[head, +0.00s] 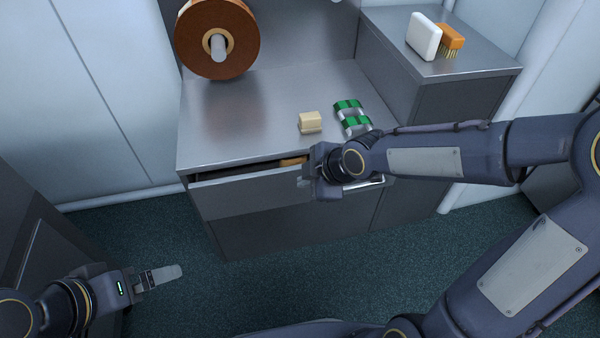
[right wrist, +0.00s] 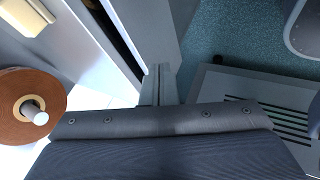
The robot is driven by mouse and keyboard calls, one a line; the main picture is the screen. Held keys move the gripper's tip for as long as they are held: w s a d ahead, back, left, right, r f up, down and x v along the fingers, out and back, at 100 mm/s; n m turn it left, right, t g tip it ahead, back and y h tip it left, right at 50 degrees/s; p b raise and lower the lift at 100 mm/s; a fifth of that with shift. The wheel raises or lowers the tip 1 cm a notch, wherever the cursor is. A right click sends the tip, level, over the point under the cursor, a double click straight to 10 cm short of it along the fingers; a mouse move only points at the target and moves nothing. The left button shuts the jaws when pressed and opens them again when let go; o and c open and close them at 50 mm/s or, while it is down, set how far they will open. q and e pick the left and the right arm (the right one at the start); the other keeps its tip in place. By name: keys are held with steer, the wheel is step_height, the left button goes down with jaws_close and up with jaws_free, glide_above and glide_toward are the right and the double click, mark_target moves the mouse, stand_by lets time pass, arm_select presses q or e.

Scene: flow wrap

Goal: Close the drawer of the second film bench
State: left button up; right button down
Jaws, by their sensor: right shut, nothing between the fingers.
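The second film bench (head: 240,110) is a grey metal counter with a drawer (head: 250,195) under its top. The drawer stands slightly open: a dark gap shows above its front, with something tan inside. In the right wrist view the drawer front (right wrist: 150,30) runs beside the dark gap. My right gripper (head: 306,182) is shut and empty at the drawer front, near the bar handle (head: 365,184); I cannot tell whether it touches. Its fingers show in the right wrist view (right wrist: 160,83). My left gripper (head: 165,276) hangs low at the left, away from the bench; its jaw state is unclear.
On the bench top are a brown film roll (head: 217,40) on a spindle, a cream block (head: 310,122) and green-and-silver packs (head: 352,117). A side cabinet (head: 440,70) carries a white block (head: 423,36) and an orange brush (head: 451,38). The floor before the bench is clear.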

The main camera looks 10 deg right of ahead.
mark_target(280, 170)
steer(key=shift+w+a+f+b, duration=0.6)
steer(key=shift+w+f+b, duration=0.2)
steer(key=shift+w+f, duration=0.45)
steer(key=shift+w+a+f+b, duration=0.55)
steer(key=shift+w+f+b, duration=0.4)
steer(key=shift+w, duration=0.45)
steer(key=shift+w+a+f+b, duration=0.6)
steer(key=shift+w+f+b, duration=0.1)
steer(key=shift+w+f, duration=0.6)
steer(key=shift+w+r+p, duration=0.15)
steer(key=shift+w+p, duration=0.45)
steer(key=shift+w, duration=0.8)
steer(key=shift+s, duration=0.1)
